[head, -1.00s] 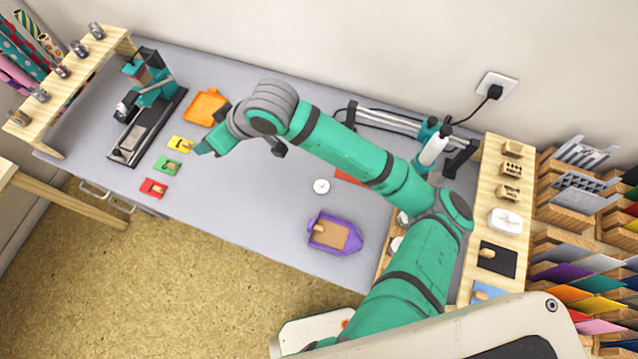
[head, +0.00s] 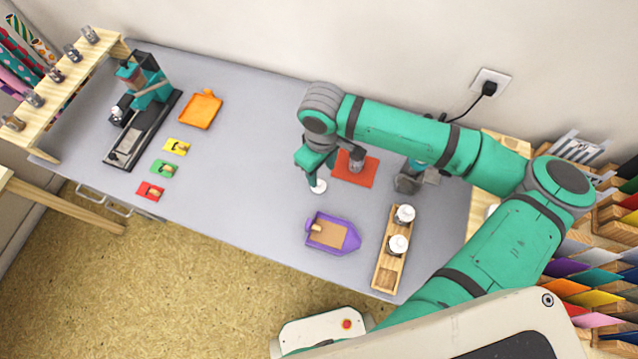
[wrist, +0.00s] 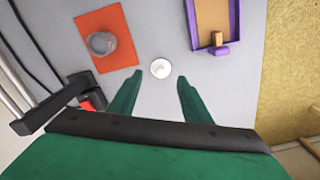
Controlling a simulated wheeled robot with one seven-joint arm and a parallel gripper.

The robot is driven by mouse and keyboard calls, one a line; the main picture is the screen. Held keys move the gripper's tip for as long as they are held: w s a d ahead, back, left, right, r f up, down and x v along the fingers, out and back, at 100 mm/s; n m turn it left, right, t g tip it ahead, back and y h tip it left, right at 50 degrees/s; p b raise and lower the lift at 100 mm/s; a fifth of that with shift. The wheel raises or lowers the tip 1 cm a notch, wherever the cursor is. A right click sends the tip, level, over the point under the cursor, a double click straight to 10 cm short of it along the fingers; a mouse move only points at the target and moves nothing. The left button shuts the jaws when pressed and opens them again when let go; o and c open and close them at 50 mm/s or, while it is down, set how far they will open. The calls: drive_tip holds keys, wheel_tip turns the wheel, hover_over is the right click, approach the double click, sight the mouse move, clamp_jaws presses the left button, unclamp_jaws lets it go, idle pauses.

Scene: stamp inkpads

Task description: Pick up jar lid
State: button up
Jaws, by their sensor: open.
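The jar lid is a small white round disc (head: 319,187) lying on the grey table, beside the orange-red mat. In the wrist view the lid (wrist: 161,68) lies just beyond the fingertips, roughly centred between them and apart from both. My gripper (head: 312,172) hangs over the table right by the lid, its fingers pointing down and partly covering the lid's upper edge in the head view. In the wrist view my gripper (wrist: 157,85) has its two green fingers spread wide with nothing between them.
A jar (head: 357,158) stands on the orange-red mat (head: 368,175), close to my gripper. A purple tray (head: 350,240) lies below the lid. A wooden rack (head: 386,279) with white-topped jars is at right. The table to the left of the lid is clear up to the coloured inkpads (head: 163,168).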

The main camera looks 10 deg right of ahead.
sight(319, 183)
drive_tip(key=shift+w+a+f, duration=0.15)
drive_tip(key=shift+a+f, duration=0.05)
drive_tip(key=shift+f, duration=1.8)
drive_tip(key=shift+w+a+f, duration=0.1)
drive_tip(key=shift+a+f, duration=0.05)
drive_tip(key=shift+f, duration=1.8)
drive_tip(key=shift+c, duration=0.2)
drive_tip(key=c, duration=0.7)
